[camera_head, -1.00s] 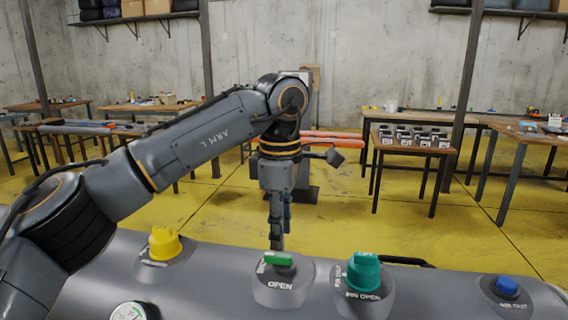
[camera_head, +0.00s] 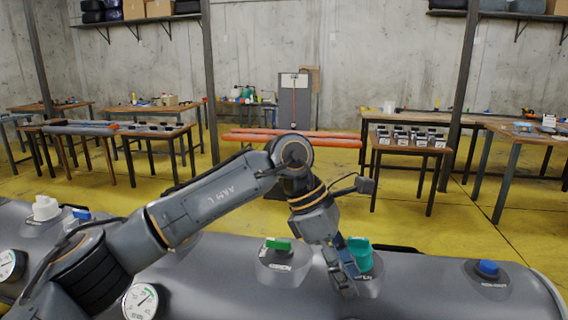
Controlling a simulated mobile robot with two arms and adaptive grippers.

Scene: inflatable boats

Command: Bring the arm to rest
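My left arm (camera_head: 210,205), marked ARM L, reaches in from the left over the grey inflatable tube (camera_head: 430,285). My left gripper (camera_head: 351,285) points down beside the teal valve cap (camera_head: 361,256), in front of part of it. I cannot tell whether it touches the cap or tube, or how far its fingers are apart. A green valve handle (camera_head: 278,244), labelled OPEN, stands just left of the gripper. My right gripper is not in view.
A blue valve (camera_head: 488,268) is at the tube's right end. A white cap (camera_head: 45,208), a small blue valve (camera_head: 82,214) and a gauge (camera_head: 140,301) are at left. Tables (camera_head: 410,148) stand behind on a yellow floor (camera_head: 400,225).

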